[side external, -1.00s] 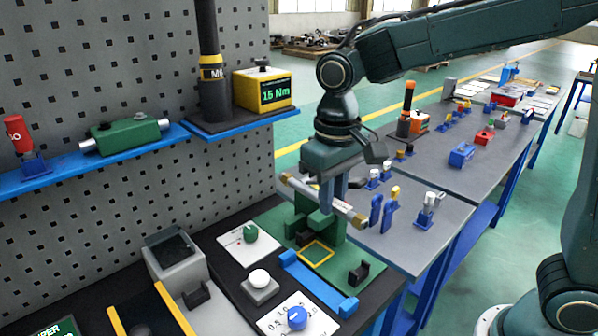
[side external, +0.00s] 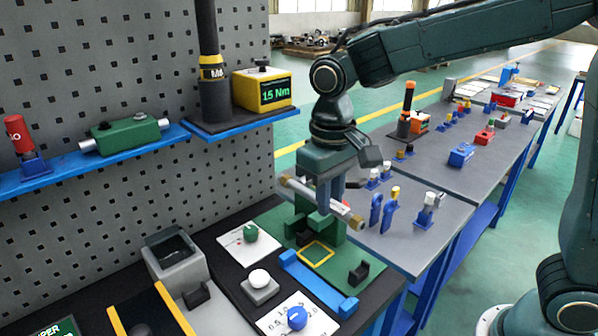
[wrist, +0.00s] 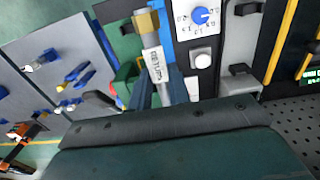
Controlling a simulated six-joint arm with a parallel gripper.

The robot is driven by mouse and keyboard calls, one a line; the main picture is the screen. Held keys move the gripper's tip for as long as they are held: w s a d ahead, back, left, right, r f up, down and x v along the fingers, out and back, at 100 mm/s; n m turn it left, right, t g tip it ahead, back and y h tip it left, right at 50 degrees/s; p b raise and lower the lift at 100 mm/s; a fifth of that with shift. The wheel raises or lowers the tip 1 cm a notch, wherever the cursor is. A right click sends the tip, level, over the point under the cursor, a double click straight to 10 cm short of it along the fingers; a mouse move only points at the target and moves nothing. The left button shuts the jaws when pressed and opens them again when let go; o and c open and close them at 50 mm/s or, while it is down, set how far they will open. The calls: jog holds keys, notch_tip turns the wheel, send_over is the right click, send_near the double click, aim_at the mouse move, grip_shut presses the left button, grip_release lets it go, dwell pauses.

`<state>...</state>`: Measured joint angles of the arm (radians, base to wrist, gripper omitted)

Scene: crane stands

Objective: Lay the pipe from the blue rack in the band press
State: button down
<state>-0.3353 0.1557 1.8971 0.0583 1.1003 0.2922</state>
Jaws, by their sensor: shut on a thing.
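My gripper (side external: 331,198) is shut on a pale pipe (side external: 342,211) with brass-coloured ends. In the wrist view the pipe (wrist: 155,60) lies between the fingers, with lettering on its side and one brass end pointing away. The pipe is at the top of the green band press (side external: 328,234), which stands on a green plate. I cannot tell whether it touches the press. The fingers hide the pipe's middle and part of the press. A blue bar with raised ends (side external: 312,281), perhaps the blue rack, lies in front of the press and is empty.
A white panel with a green knob (side external: 250,233), a white button (side external: 259,277) and a blue dial (side external: 296,317) sit left and in front. Blue-handled tools (side external: 376,212) stand close on the right. A perforated wall (side external: 90,215) bounds the left.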

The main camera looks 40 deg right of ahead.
notch_tip(320, 180, down, 10)
jog(key=w+d+h, duration=0.2)
jog(key=h, duration=0.1)
jog(key=shift+r, duration=0.2)
jog(key=shift+w+f, duration=0.1)
jog(key=shift+f, duration=0.05)
jog(key=shift+f, duration=3.2)
jog(key=shift+d+r, duration=0.1)
jog(key=shift+d, duration=2.25)
jog(key=shift+d+f, duration=0.1)
jog(key=shift+f, duration=0.9)
